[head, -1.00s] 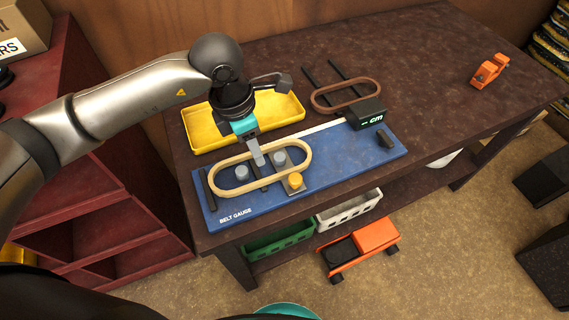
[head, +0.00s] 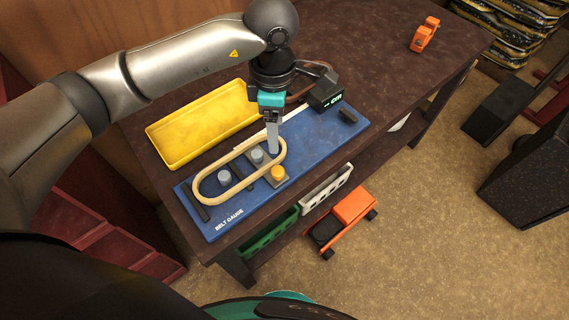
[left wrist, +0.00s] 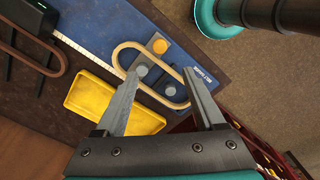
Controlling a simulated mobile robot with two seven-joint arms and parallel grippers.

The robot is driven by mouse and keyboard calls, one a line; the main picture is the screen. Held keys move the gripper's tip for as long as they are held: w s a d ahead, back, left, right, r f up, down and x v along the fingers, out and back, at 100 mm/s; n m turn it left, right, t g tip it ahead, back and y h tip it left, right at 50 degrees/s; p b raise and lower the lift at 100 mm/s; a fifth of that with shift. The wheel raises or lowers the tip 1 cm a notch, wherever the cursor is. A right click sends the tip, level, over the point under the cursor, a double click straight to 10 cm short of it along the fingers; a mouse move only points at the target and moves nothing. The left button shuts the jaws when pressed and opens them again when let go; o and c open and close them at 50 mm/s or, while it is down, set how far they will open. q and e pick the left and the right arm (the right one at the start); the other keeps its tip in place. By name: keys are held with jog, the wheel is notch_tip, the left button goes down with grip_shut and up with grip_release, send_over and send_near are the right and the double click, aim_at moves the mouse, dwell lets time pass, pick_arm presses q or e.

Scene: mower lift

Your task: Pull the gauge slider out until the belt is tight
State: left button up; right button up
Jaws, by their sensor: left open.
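The blue belt gauge board (head: 312,145) lies on the dark workbench. A tan belt (head: 205,179) forms a long loop around two grey pegs (head: 224,177), with slack visible around them. The slider is a dark plate with a yellow knob (head: 278,173); the knob stands outside the loop, and also shows in the left wrist view (left wrist: 159,46). My left gripper (head: 273,150) points down over the belt's right end, behind the knob. In the left wrist view its fingers (left wrist: 163,73) are apart with nothing clamped; whether they touch the belt is unclear. My right gripper is not in view.
A yellow tray (head: 165,125) stands behind the board. The gauge display (head: 327,98) is at the board's back right, beside a brown belt partly hidden by my arm. An orange object (head: 424,34) sits at the far bench end. Baskets and an orange item (head: 345,215) are below.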

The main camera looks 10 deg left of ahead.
aim_at(278, 170)
pick_arm(q)
notch_tip(278, 170, down, 15)
dwell(0.4)
jog(key=shift+c, duration=0.3)
grip_shut()
dwell(1.1)
